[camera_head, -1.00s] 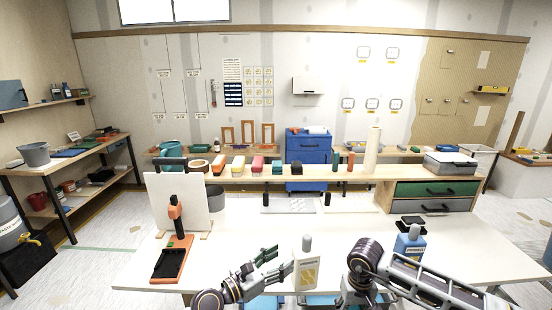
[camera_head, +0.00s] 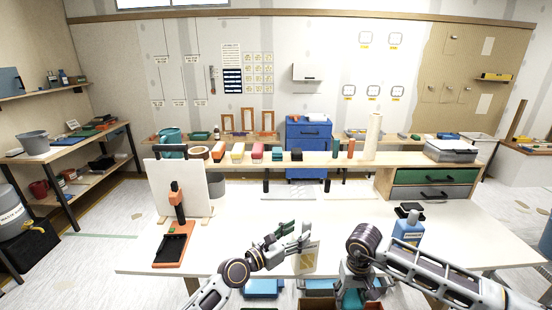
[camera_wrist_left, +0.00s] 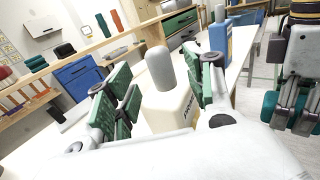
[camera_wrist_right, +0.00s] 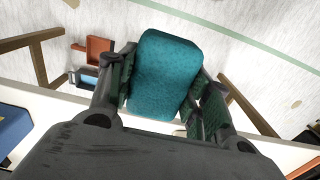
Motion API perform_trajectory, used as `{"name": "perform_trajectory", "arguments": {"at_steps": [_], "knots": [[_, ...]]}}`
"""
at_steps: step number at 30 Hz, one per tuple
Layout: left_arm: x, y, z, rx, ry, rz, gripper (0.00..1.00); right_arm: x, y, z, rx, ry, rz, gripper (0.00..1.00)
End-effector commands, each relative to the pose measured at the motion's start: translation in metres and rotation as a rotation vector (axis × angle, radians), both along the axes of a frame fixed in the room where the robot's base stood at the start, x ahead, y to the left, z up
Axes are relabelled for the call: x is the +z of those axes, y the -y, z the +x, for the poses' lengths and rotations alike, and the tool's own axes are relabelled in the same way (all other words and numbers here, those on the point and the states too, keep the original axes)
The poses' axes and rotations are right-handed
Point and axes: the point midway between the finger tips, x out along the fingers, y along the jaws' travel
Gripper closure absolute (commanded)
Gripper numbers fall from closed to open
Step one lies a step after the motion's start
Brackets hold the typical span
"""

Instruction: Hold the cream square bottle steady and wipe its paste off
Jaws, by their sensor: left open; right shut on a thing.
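The cream square bottle (camera_head: 307,261) stands upright near the table's front edge, with a grey cap and a label. In the left wrist view, its cream shoulder (camera_wrist_left: 173,110) and grey cap (camera_wrist_left: 160,70) lie between the green-padded fingers. My right gripper (camera_wrist_right: 165,88) is shut on a teal sponge (camera_wrist_right: 163,72), held low by the table's front edge, right of the bottle.
A blue bottle (camera_head: 408,229) stands on the table (camera_head: 240,215) to the right, near my right arm. An orange stand (camera_head: 172,245) and a white panel (camera_head: 178,188) stand at left. Bins (camera_head: 262,288) sit below the front edge. The table's middle is clear.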

Motion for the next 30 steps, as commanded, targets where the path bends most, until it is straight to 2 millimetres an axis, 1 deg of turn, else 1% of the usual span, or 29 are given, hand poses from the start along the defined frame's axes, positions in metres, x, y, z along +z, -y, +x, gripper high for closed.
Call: {"name": "perform_trajectory", "arguments": {"at_steps": [9,15,21,30], "knots": [[0.0,0.023,0.018,0.0,0.001,0.0,0.47,-0.007,0.0,0.0,0.0,0.0,0.0,0.76],[0.0,0.033,0.027,0.001,0.001,0.0,0.47,-0.01,0.0,0.0,0.0,0.0,0.0,0.76],[0.0,0.038,0.031,0.0,0.001,0.001,0.47,-0.011,0.0,0.0,0.0,0.0,0.0,0.76],[0.0,0.038,0.031,0.0,0.001,0.001,0.47,-0.011,0.0,0.0,0.0,0.0,0.0,0.76]]}}
